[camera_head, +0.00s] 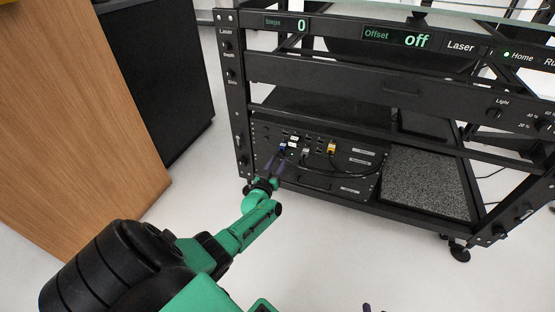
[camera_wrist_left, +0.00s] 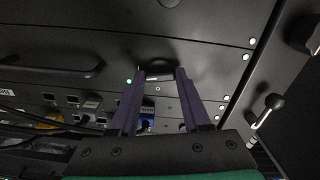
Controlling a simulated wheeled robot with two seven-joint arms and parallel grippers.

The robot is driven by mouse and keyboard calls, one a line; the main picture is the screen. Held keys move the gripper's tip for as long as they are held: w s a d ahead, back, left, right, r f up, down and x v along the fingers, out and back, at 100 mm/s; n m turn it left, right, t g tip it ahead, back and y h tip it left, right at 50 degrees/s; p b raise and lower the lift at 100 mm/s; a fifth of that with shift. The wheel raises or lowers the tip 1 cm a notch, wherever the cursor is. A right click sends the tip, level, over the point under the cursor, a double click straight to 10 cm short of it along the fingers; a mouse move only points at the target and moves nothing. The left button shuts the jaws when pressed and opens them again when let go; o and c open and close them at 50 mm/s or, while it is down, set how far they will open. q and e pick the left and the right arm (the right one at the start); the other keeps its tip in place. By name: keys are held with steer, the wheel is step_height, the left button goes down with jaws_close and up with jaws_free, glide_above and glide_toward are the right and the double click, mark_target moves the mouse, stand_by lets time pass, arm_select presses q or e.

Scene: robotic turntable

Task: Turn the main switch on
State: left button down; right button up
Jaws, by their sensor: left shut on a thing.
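My left gripper (camera_head: 275,167) reaches in from the lower left to the front panel of the black control unit (camera_head: 345,183) in the rack's lower left bay. In the left wrist view its two purple fingers (camera_wrist_left: 161,74) point at the panel, with a dark part between their tips that looks like the main switch (camera_wrist_left: 158,73). The gripper is shut on it. A small green light (camera_wrist_left: 129,81) glows just left of the tips. The switch's position cannot be told. Only small dark tips of my right gripper (camera_head: 367,307) show at the bottom edge of the head view.
Blue (camera_head: 283,146) and yellow (camera_head: 331,147) plugs with cables sit in the panel close to the left gripper. The rack's black frame (camera_head: 243,110) stands left of the panel. A wooden cabinet (camera_head: 85,110) is at far left. The floor before the rack is clear.

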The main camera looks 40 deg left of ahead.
arm_select(q)
steer(key=shift+m, duration=1.1)
arm_select(e)
steer(key=shift+s+f, duration=0.15)
steer(key=shift+s, duration=0.2)
arm_select(q)
steer(key=shift+c, duration=1.8)
jaws_free()
